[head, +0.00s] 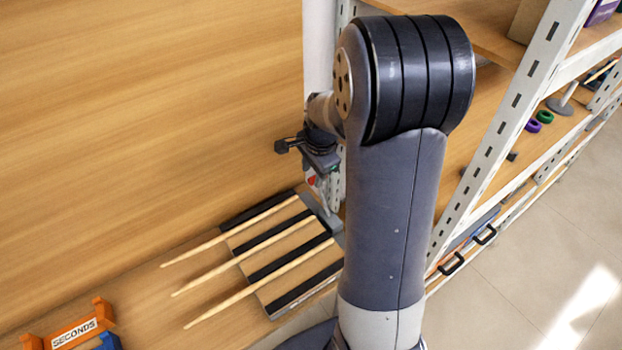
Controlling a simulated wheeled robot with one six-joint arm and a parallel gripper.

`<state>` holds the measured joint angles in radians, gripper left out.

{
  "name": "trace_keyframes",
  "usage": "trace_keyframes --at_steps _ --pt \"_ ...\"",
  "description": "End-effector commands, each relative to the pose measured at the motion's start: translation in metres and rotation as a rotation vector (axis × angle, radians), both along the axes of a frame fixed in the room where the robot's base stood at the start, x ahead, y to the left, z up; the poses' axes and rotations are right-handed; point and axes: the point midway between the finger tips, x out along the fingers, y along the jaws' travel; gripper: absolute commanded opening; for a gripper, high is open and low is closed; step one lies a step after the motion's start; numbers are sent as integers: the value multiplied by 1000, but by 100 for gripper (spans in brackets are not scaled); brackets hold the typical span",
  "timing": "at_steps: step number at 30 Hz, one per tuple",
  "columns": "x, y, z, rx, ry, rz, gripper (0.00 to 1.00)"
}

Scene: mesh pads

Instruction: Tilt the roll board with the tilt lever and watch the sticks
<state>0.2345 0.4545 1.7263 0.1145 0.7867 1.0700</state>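The roll board (246,238) lies on the wooden surface at lower middle, with dark strips across pale wood. Three long pale sticks lie across it: a far one (215,240), a middle one (225,266) and a near one (235,298). Their left ends reach past the board's left edge. My gripper (312,165) is above the board's far right corner. A small red piece (311,181) shows just below it; I cannot tell whether this is part of the tilt lever or whether they touch. My arm hides the board's right side. The gripper's fingers are too small to read.
An orange holder labelled SECONDS (74,332) stands at lower left with a blue piece (108,342) beside it. A metal shelf upright (500,130) rises at right. Purple (533,126) and green (545,117) rings lie on a shelf behind it. The left wooden surface is bare.

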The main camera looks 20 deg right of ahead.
Motion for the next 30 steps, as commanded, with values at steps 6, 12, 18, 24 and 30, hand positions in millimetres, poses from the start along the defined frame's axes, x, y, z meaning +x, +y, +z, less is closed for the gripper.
trace_keyframes --at_steps 6,12,18,24,30 --pt "6 1 -30 0 2 1 39" --pt "8 2 -42 0 0 1 39" --pt "9 2 -44 -1 -2 1 39" --pt "9 2 -44 -1 -1 0 31" --pt "9 2 -44 -1 -1 0 15"
